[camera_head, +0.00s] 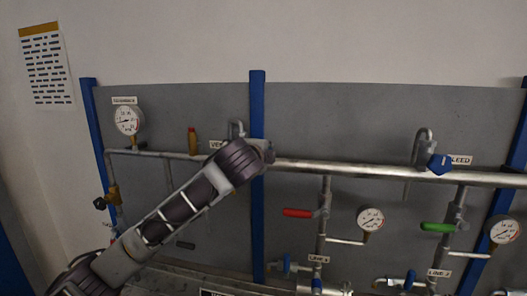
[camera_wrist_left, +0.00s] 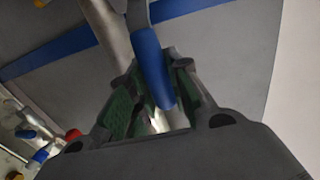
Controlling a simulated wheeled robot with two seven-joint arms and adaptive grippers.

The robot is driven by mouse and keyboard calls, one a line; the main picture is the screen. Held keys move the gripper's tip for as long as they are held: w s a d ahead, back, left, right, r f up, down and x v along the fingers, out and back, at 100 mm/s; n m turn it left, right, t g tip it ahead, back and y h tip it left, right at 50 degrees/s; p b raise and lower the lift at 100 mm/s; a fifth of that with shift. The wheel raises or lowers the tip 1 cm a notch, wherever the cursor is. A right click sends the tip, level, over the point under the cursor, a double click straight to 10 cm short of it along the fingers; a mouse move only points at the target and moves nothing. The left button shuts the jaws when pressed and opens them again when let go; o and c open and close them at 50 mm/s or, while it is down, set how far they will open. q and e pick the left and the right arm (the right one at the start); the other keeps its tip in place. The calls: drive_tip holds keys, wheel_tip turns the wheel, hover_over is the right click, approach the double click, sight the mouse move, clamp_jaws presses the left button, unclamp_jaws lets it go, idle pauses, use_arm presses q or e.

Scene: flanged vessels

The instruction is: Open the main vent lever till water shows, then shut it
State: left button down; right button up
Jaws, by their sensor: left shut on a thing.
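The main vent is a bent grey pipe (camera_head: 237,128) on the long horizontal pipe, beside a partly covered label (camera_head: 216,145). Its blue lever (camera_wrist_left: 150,60) shows in the left wrist view, between the green finger pads. My left gripper (camera_head: 264,150) is at the vent in the head view, and its fingers (camera_wrist_left: 155,97) are shut on the lever. In the head view my gripper and wrist hide the lever, so I cannot tell its angle there. I see no clear water at the vent pipe. My right gripper is not in view.
The bleed valve has a similar blue lever (camera_head: 440,164) at the right. A red lever (camera_head: 298,212) and a green lever (camera_head: 437,227) sit on lower branches near gauges (camera_head: 370,219). A blue post (camera_head: 257,215) stands behind my gripper. Another gauge (camera_head: 127,120) is at the left.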

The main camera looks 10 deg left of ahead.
use_arm(q)
drive_tip(key=c, duration=1.3)
unclamp_jaws()
drive_tip(key=s+r, duration=0.2)
drive_tip(key=s, duration=0.9)
drive_tip(key=shift+s+a, duration=0.15)
drive_tip(key=shift+s, duration=0.25)
drive_tip(key=shift+r, duration=0.1)
